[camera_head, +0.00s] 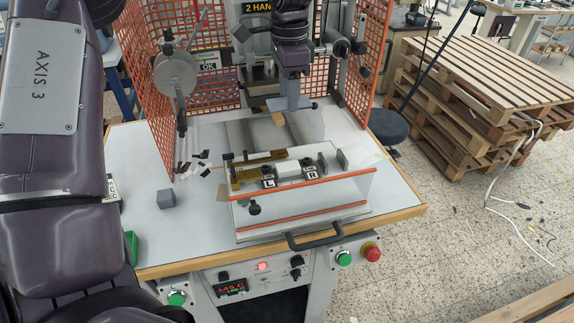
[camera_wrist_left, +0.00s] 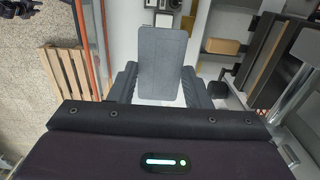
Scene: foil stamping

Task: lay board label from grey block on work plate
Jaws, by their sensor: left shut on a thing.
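My left gripper (camera_head: 291,92) hangs in front of the press, above and behind the fixture. It is shut on a flat grey board label (camera_wrist_left: 162,65), which shows between the two fingers in the left wrist view. The label is clear of the fixture. The pale work plate (camera_head: 289,171) appears to lie between the black blocks marked L and R on the fixture. The small grey block (camera_head: 166,193) stands on the left of the table, with nothing seen on top. My right gripper is not in view.
Orange mesh guards (camera_head: 147,75) stand at both sides of the press. A clear shield with an orange edge (camera_head: 310,213) fronts the fixture. Dark scraps (camera_head: 203,154) lie on the left of the table. A green box (camera_head: 131,246) sits near the front left. Pallets (camera_head: 480,80) stand beyond the table.

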